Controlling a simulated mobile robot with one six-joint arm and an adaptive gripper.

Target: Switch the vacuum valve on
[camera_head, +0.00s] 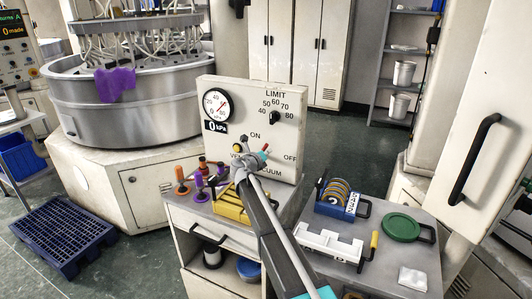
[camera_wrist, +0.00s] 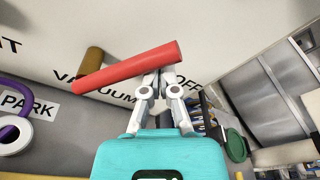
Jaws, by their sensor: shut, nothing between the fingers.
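The vacuum valve is on a white panel (camera_head: 210,90) marked ON, OFF and VACUUM. Its red lever (camera_wrist: 125,68) has a brass-coloured hub (camera_wrist: 92,62), and its free end lies toward the OFF mark; the red tip also shows in the head view (camera_head: 265,154). My gripper (camera_wrist: 160,76) is shut and empty, with its fingertips close to the lever near its free end. Whether they touch it I cannot tell. In the head view my gripper (camera_head: 243,167) covers part of the valve and the lettering.
A gauge (camera_head: 216,104) on the panel reads 0 kPa, and a LIMIT knob (camera_head: 274,118) sits upper right. Below stand orange and purple-handled items and a yellow rack (camera_head: 231,207). A blue holder (camera_head: 337,204) and green round item (camera_head: 401,227) lie on the right-hand bench.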

